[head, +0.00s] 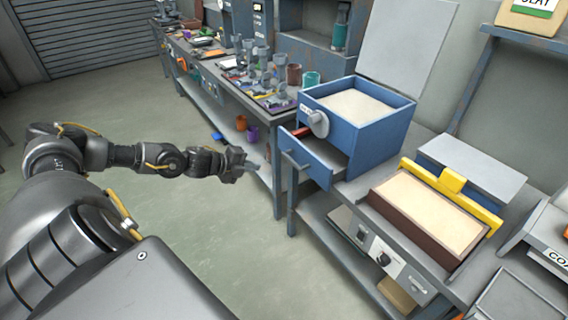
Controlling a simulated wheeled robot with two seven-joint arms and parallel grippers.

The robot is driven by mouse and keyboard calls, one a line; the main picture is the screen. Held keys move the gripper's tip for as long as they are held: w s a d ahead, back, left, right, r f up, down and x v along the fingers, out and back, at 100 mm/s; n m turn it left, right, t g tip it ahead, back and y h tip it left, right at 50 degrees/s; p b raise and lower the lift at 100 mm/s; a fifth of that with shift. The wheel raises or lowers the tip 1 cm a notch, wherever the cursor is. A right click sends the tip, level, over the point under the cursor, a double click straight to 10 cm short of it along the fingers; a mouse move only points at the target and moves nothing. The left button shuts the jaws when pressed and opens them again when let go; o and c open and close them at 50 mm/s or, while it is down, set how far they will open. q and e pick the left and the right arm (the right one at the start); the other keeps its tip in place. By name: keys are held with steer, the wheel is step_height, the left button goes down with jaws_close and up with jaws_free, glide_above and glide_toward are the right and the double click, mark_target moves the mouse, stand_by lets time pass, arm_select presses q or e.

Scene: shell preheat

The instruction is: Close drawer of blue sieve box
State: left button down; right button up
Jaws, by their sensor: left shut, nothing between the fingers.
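The blue sieve box (368,135) stands on the workbench right of centre. Its top is open, its lid is raised behind it, and pale sand fills the upper part. A round grey knob sits on its left side. The drawer (312,158) is pulled out from the lower left side, with a small handle on its front. My left gripper (250,166) is shut and empty, hanging over the floor a little left of the drawer front and apart from it. My right gripper is not in view.
A brown tray of sand (425,208) with a yellow scraper (452,182) across it stands right of the box. A long bench (235,85) with several cups and tools runs to the back. The floor (150,215) on the left is clear.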

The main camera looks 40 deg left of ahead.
arm_select(q)
steer(key=w+r+p+x, duration=0.1)
steer(key=r+p+x, duration=0.1)
steer(key=x, duration=1.1)
steer(key=shift+p, duration=0.35)
steer(key=shift+d+f, duration=0.1)
